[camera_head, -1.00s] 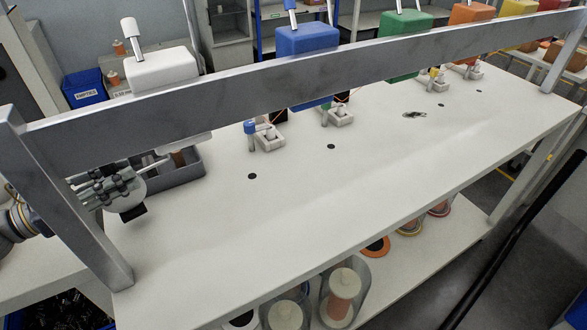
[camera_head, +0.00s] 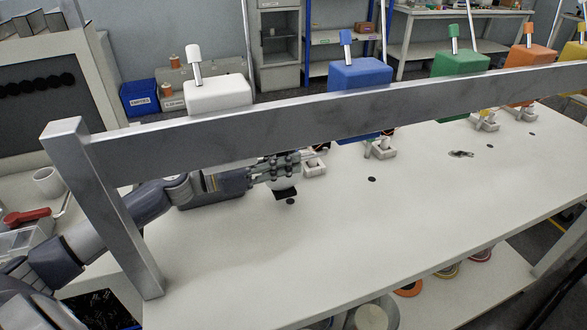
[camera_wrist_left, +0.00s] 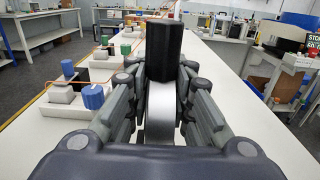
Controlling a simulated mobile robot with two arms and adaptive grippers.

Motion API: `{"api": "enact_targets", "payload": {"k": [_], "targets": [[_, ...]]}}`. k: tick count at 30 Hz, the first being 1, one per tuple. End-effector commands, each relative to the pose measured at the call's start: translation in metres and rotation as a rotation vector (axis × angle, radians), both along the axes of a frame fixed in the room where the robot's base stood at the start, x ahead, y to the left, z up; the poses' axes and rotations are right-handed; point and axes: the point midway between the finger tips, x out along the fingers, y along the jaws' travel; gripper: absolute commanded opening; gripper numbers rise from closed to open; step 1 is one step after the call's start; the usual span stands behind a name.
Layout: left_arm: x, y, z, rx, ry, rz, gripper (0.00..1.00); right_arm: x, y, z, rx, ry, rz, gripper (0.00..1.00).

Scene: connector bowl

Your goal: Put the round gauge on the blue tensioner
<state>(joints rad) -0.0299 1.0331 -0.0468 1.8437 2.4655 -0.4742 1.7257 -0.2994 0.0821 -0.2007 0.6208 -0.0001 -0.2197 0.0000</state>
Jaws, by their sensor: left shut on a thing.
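My left gripper (camera_head: 285,168) is shut on the round gauge (camera_head: 283,184), a pale disc with a black block, held above the white bench. In the left wrist view the gauge (camera_wrist_left: 160,110) stands edge-on between the fingers, its black block (camera_wrist_left: 164,52) at the top. A small white fixture with a blue knob (camera_wrist_left: 93,97) is left of the fingers, apart from them. In the head view its white base (camera_head: 314,166) shows just beyond the fingertips. A blue box with a lever (camera_head: 361,87) stands behind the beam. I cannot tell which blue unit is the tensioner.
A metal beam (camera_head: 240,117) crosses above the bench, with an upright post (camera_head: 118,215) at left. More white fixtures (camera_head: 381,149) stand along the bench's back. The bench front (camera_head: 330,240) is clear.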

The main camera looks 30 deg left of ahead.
Motion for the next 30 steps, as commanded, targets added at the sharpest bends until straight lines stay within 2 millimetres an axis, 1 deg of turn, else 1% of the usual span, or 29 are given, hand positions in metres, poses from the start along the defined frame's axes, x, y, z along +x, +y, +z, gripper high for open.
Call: {"api": "enact_targets", "payload": {"k": [1,9,12,15,18,25,28,29,30], "targets": [[0.004,-0.003,0.003,-0.002,-0.004,0.000,0.00,0.000,0.000,0.002,0.000,0.000,0.000,0.00],[0.015,-0.013,0.003,0.000,-0.003,-0.001,0.00,0.000,0.000,0.005,0.000,0.000,0.000,0.00],[0.014,-0.012,-0.020,-0.004,0.003,0.002,0.00,0.000,0.000,0.004,0.000,0.000,0.000,0.00],[0.014,-0.012,-0.030,-0.003,0.001,0.001,0.00,0.000,0.000,0.004,0.000,0.000,0.000,0.00],[0.014,-0.012,-0.034,0.000,-0.001,0.000,0.00,0.000,0.000,0.004,0.000,0.000,-0.001,0.00],[0.013,-0.012,-0.035,0.000,-0.001,0.000,0.00,0.000,0.002,0.004,0.002,0.000,-0.002,0.00],[0.013,-0.012,-0.038,-0.001,-0.001,0.000,0.00,0.000,0.003,0.003,0.003,0.001,-0.002,0.00],[0.013,-0.012,-0.038,0.000,0.000,0.000,0.25,0.000,0.003,0.003,0.003,0.001,-0.002,0.00],[0.013,-0.012,-0.038,0.001,0.000,0.000,0.34,0.000,0.003,0.003,0.003,0.001,-0.002,0.00]]}}
